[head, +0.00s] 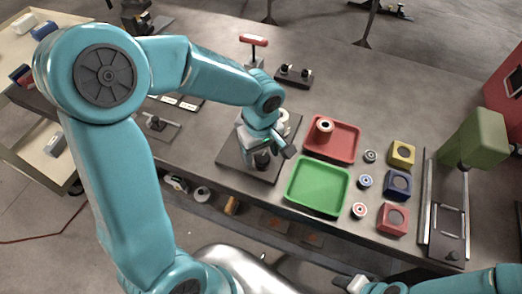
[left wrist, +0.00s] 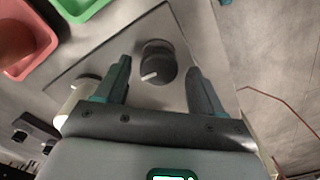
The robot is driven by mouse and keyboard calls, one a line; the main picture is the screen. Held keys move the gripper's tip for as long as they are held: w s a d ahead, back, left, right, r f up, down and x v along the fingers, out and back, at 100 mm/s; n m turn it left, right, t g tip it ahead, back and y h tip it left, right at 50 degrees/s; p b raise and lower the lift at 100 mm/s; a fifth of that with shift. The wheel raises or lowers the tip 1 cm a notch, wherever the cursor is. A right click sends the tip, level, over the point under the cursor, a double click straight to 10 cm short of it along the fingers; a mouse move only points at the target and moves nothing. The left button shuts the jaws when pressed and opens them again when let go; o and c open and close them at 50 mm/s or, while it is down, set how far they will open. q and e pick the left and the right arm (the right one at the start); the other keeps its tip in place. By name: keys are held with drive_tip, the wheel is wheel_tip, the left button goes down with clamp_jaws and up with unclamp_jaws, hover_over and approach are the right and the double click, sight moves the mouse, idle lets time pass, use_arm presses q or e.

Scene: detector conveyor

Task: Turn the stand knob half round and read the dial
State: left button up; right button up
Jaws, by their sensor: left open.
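The stand's dark round knob (left wrist: 158,62) sits on a grey base plate (left wrist: 92,62) in the left wrist view. A short white mark on its top points to the lower left. My left gripper (left wrist: 158,72) is open, one finger on each side of the knob, with gaps visible. In the head view the gripper (head: 268,150) is over the knob (head: 262,161) and partly hides it. A whitish round part (head: 283,116) stands behind it on the plate; I cannot make out a dial face. My right gripper (head: 352,284) is at the bottom edge, its jaws unclear.
A green tray (head: 318,208) and a red tray (head: 345,154) with a reddish round piece lie right of the stand. Yellow, blue and red blocks and small round pieces are beyond. A red-handled tool (head: 253,41) stands at the back. The table's front edge is close.

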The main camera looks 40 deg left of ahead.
use_arm(q)
drive_tip(key=shift+w+d, duration=0.1)
drive_tip(key=c, duration=1.1)
drive_tip(key=shift+o, duration=0.2)
